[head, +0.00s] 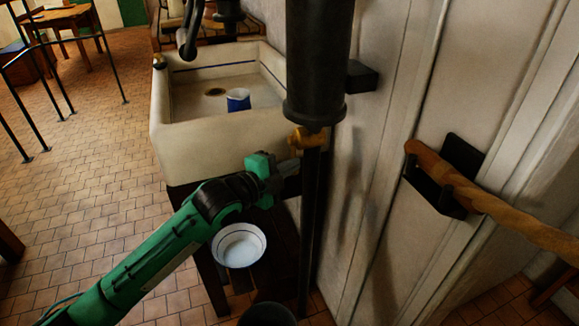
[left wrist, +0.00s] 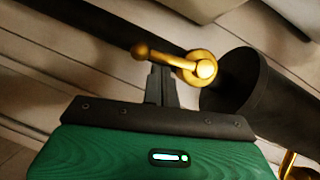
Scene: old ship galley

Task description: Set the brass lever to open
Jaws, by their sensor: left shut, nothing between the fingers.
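The brass lever (head: 306,140) sits just under the wide black cylinder on the dark upright pipe in the head view. In the left wrist view the lever (left wrist: 172,58) shows a round hub beside the pipe's wide mouth and an arm ending in a ball knob. My left gripper (head: 292,166) is shut and empty, just left of the pipe and slightly below the lever. In the left wrist view its fingertips (left wrist: 161,70) are right by the lever's arm, between knob and hub; I cannot tell if they touch it. My right gripper is in neither view.
The black cylinder (head: 318,60) and thin pipe (head: 311,225) stand before a pale panelled wall. A stone sink (head: 190,137) with a blue cup (head: 238,101) is behind my gripper. A white bowl (head: 239,246) sits below. A wooden pole (head: 500,208) rests in a bracket at right.

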